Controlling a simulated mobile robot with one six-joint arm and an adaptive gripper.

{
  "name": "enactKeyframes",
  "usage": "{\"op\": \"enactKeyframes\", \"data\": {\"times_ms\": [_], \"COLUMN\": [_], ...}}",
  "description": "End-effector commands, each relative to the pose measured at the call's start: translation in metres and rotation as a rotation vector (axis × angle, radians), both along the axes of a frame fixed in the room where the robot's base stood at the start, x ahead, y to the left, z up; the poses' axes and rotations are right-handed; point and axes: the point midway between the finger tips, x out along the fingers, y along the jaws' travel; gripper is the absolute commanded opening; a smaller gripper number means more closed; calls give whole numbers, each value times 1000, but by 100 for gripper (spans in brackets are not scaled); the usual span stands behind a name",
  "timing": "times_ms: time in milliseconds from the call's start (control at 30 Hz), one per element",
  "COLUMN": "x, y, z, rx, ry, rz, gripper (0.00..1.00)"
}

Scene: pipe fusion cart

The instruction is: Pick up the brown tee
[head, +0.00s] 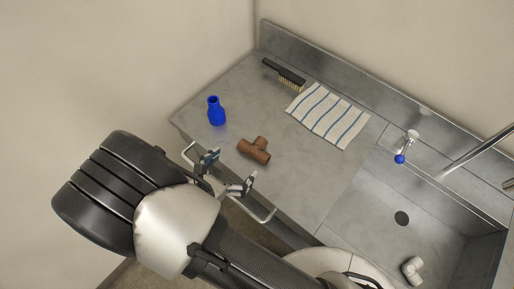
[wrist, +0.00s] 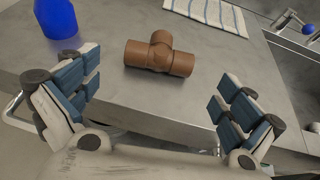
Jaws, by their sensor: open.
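The brown tee (head: 255,151) lies on the steel counter near its front edge. In the wrist view the brown tee (wrist: 160,54) lies with its main run roughly across the picture and its branch pointing up and away. My gripper (head: 229,172) is open and empty at the counter's front edge, just short of the tee. In the wrist view the fingers of my gripper (wrist: 157,92) stand wide apart, one to each side and nearer than the tee, not touching it.
A blue reducer-like fitting (head: 215,111) stands left of the tee. A wire brush (head: 284,74) and a striped cloth (head: 328,115) lie behind. A front rail (head: 268,217) runs along the counter edge. The sink (head: 408,195) at right holds a white elbow (head: 411,269), with a blue-tipped tap (head: 400,158) nearby.

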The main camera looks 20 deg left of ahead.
Motion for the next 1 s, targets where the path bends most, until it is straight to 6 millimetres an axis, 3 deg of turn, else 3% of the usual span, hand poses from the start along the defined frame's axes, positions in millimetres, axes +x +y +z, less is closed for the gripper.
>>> {"op": "enactKeyframes", "data": {"times_ms": [100,300,533,800,1000], "x": [25,52,66,98,103], "y": [-6,-10,-14,-21,-22], "z": [-13,-23,-31,-49,-49], "rx": [-1,1,0,2,1], "ry": [0,0,0,0,0], "rz": [-6,-4,-3,-3,-2], "gripper": [100,100,100,100,100]}}
